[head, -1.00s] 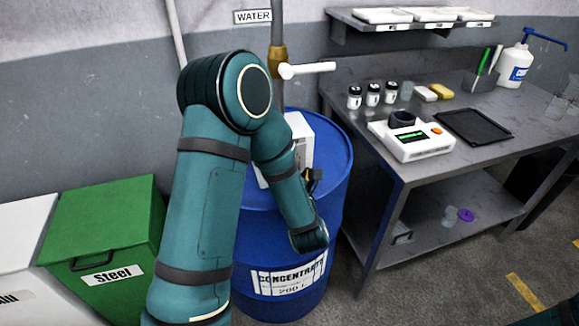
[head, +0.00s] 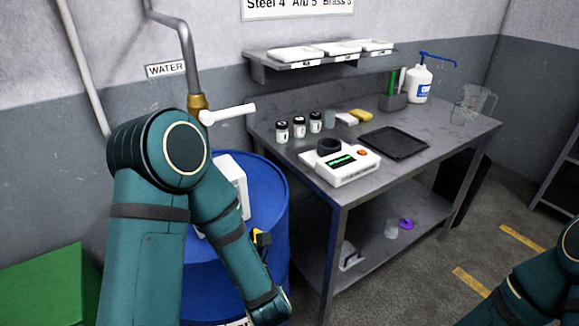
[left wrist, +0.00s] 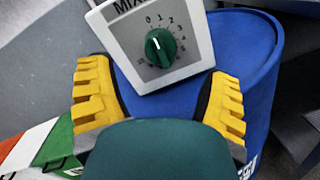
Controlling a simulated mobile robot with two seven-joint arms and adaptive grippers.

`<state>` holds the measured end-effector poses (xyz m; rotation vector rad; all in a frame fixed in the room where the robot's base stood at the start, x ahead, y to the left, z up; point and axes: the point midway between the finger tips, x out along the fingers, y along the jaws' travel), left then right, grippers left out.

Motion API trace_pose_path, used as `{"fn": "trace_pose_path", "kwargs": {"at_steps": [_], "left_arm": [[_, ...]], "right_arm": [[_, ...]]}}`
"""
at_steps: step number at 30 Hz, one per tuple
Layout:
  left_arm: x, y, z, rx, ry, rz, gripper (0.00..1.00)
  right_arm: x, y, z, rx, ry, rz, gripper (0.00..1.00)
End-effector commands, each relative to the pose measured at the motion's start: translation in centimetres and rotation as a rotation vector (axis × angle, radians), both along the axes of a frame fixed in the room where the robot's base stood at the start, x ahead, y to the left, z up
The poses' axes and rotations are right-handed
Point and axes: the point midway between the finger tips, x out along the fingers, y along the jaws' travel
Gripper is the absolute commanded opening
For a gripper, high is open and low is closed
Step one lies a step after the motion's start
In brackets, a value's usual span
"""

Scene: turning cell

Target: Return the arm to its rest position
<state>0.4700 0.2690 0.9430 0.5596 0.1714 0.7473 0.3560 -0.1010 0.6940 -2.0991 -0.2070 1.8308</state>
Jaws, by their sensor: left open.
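My left arm (head: 150,225) rises in front of the blue drum (head: 266,190) in the head view and bends down to the right, its wrist low over the drum's front. In the left wrist view my left gripper (left wrist: 160,78) is open, with its yellow fingers spread wide and nothing between the tips. Beyond them is a white mixer box (left wrist: 195,45) with a green dial, apart from the fingers as far as I can tell. The box also shows partly behind the arm in the head view (head: 236,180). My right arm's teal links show at the lower right, without the gripper.
A grey workbench (head: 290,165) stands right of the drum with a white scale (head: 345,172), a black tray (head: 395,143), jars and a pump bottle (head: 420,82). A water pipe with a white-handled tap (head: 230,113) is above the drum. A green bin (head: 45,285) is at lower left.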

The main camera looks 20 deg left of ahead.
Motion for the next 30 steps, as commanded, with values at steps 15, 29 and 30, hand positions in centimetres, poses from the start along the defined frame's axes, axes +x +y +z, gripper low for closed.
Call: {"fn": "trace_pose_path", "kwargs": {"at_steps": [15,29,30], "left_arm": [[2.0,-5.1,-11.2,0.328,0.783,-0.455,0.78],[-5.3,-14.4,-22.5,1.198,1.274,-1.543,0.78],[-6.3,-14.9,-23.1,1.283,1.262,-1.64,0.78]], "right_arm": [[0.0,0.0,0.0,0.0,0.0,0.0,0.49],[0.0,0.0,0.0,0.0,0.0,0.0,0.49],[0.0,0.0,0.0,0.0,0.0,0.0,0.49]]}}
